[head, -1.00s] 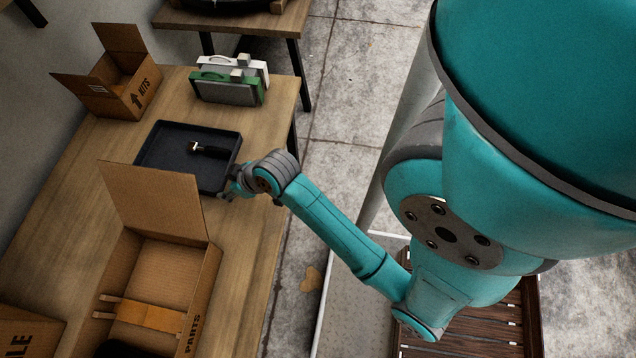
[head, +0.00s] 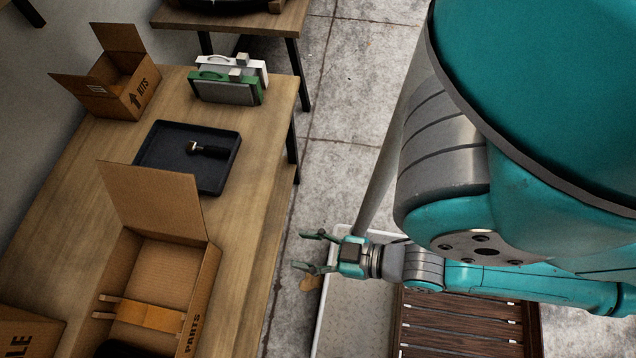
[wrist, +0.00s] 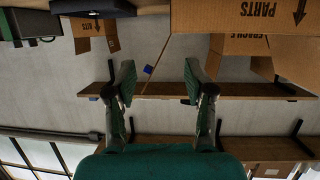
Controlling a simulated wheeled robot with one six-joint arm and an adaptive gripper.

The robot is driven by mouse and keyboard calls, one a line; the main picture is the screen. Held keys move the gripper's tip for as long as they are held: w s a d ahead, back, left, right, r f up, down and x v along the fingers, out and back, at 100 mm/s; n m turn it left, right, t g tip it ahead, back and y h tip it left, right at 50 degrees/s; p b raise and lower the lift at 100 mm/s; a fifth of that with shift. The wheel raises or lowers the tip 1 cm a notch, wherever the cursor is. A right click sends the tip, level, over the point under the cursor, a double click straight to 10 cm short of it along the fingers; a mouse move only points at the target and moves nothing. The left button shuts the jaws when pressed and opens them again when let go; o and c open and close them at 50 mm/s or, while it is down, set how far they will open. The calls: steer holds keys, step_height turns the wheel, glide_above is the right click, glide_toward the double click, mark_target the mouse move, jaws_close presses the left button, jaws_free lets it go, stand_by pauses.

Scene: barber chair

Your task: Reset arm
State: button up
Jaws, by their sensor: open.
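My gripper (head: 318,252) is open and empty in the head view. It is over the floor, to the right of the wooden table (head: 70,185), with its fingers pointing left toward the table's edge. In the wrist view my gripper (wrist: 158,88) shows two spread fingers with nothing between them. The view there is upside down. My teal arm fills the right of the head view. A dark tray (head: 222,178) on the table holds a black brush-like item (head: 208,149), apart from my gripper.
The PARTS box (head: 205,285) stands open at the table's front, and the KITS box (head: 125,100) at the back. A green case (head: 228,90) and a white case (head: 262,70) stand at the far right. A slatted wooden crate (head: 460,325) lies below my arm.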

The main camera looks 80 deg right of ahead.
steer(key=shift+s+a+r+t+y, duration=0.15)
steer(key=shift+s+a+r+y, duration=0.05)
steer(key=shift+s+r, duration=0.4)
steer(key=shift+s+a+r+t+y, duration=0.2)
steer(key=shift+s+r, duration=0.3)
steer(key=shift+r, duration=0.2)
